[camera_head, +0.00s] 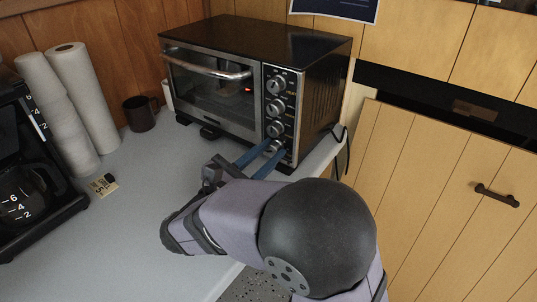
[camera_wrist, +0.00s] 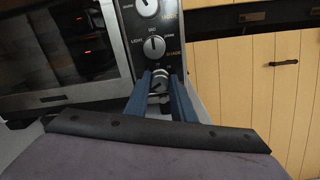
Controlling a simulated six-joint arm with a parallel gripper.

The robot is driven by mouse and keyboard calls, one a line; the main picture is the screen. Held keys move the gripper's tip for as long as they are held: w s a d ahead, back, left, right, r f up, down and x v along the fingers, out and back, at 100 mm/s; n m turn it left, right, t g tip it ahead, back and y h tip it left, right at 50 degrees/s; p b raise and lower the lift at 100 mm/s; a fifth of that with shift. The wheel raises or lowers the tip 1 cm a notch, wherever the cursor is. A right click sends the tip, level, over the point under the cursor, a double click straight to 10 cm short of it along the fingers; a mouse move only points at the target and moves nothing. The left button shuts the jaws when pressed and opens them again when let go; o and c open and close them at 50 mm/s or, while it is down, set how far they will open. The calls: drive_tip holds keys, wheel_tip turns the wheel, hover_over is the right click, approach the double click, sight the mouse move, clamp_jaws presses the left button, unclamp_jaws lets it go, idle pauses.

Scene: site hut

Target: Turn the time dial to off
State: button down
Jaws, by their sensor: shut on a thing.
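A toaster oven (camera_head: 222,48) with a black top and a steel front stands at the back of the counter. Its dials run in a column down the right of its front. The lowest one, the time dial (camera_wrist: 159,85), is between the blue fingers of my gripper (camera_wrist: 160,80). My gripper also shows in the head view (camera_head: 271,148), reaching the bottom of the panel. The fingers are shut on this dial. An orange glow shows in the oven window.
A cable (camera_head: 341,150) hangs right of the oven. The middle of the counter (camera_head: 130,220) is clear.

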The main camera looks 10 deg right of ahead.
drive_tip(key=m+b, duration=0.1)
drive_tip(key=m, duration=0.1)
drive_tip(key=m+b, duration=0.1)
drive_tip(key=shift+f+m, duration=0.2)
drive_tip(key=shift+m, duration=0.2)
drive_tip(key=shift+m+b, duration=0.55)
drive_tip(key=shift+m, duration=0.25)
drive_tip(key=shift+r, duration=0.1)
drive_tip(key=c, duration=1.5)
unclamp_jaws()
drive_tip(key=shift+p+v, duration=0.55)
drive_tip(key=shift+v, duration=3.15)
drive_tip(key=shift+r, duration=0.1)
